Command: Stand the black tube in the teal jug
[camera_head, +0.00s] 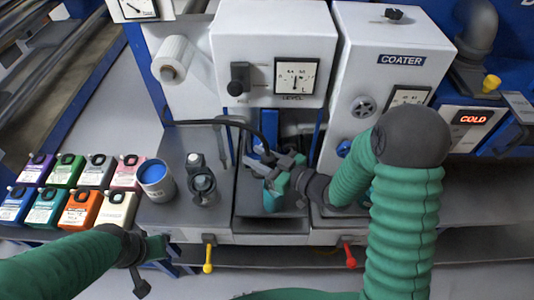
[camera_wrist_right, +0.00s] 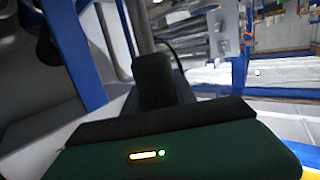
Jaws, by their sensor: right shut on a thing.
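My right gripper (camera_head: 272,165) is over the grey tray area below the level gauge and is shut on the black tube. A black hose (camera_head: 248,127) arches from the left down to this gripper. In the right wrist view, a black upright piece (camera_wrist_right: 153,80) with a thin grey rod above it stands just beyond my green gripper body.
A blue-topped can (camera_head: 155,180) and a dark bottle-like fitting (camera_head: 202,182) stand left of the tray. Several coloured cartridges (camera_head: 80,207) fill the left bench. The coater cabinet (camera_head: 385,62) rises at the right. A yellow valve handle (camera_head: 208,265) and a red one (camera_head: 350,260) project in front.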

